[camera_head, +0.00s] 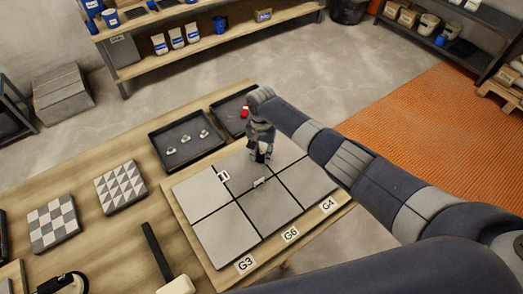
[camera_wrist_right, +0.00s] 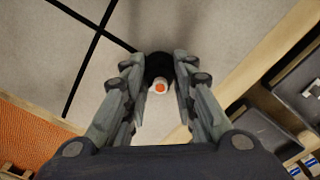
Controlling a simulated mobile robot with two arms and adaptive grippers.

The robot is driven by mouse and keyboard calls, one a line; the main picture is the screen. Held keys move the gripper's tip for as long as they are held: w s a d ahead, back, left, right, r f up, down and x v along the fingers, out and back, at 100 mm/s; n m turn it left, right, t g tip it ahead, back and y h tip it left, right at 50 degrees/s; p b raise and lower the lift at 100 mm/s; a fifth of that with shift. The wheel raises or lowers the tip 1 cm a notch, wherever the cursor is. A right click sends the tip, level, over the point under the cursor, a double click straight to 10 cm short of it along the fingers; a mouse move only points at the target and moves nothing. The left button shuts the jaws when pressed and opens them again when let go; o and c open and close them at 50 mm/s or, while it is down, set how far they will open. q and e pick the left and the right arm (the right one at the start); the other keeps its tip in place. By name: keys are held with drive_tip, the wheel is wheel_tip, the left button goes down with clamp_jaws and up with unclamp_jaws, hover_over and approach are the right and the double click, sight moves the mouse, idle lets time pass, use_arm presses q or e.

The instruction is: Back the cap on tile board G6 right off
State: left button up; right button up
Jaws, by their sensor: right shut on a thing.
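The tile board (camera_head: 215,268) carries grey tiles with dark joints between them; tags G3, G6 and G4 (camera_head: 327,205) lie along its front edge. My right gripper (camera_head: 261,155) points down over the rear middle of the board, close to the tiles. In the right wrist view my right gripper (camera_wrist_right: 160,80) is shut on a dark round piece (camera_wrist_right: 158,65), which looks like the cap. Whether the cap is still on a post is hidden. My left gripper is out of view.
White clips (camera_head: 223,175) (camera_head: 259,182) stand in the joints. A dark tray (camera_head: 165,136) holds several pale pieces; another tray (camera_head: 226,117) has a red piece (camera_head: 245,112). Patterned sample tiles (camera_head: 121,186) (camera_head: 53,225) and a white-headed mallet (camera_head: 178,286) lie left of the board.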

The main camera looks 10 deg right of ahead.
drive_tip(key=n, duration=0.4)
drive_tip(key=shift+n, duration=0.3)
drive_tip(key=n, duration=0.4)
drive_tip(key=shift+n, duration=0.3)
drive_tip(key=n, duration=0.4)
drive_tip(key=shift+n, duration=0.3)
drive_tip(key=n, duration=0.9)
drive_tip(key=shift+d, duration=0.1)
drive_tip(key=n+b, duration=0.1)
drive_tip(key=n, duration=0.3)
drive_tip(key=shift+n, duration=0.3)
drive_tip(key=n+b, duration=0.1)
drive_tip(key=n, duration=0.3)
drive_tip(key=shift+w+n+b, duration=0.1)
drive_tip(key=shift+n+b, duration=0.4)
drive_tip(key=shift+n, duration=1.5)
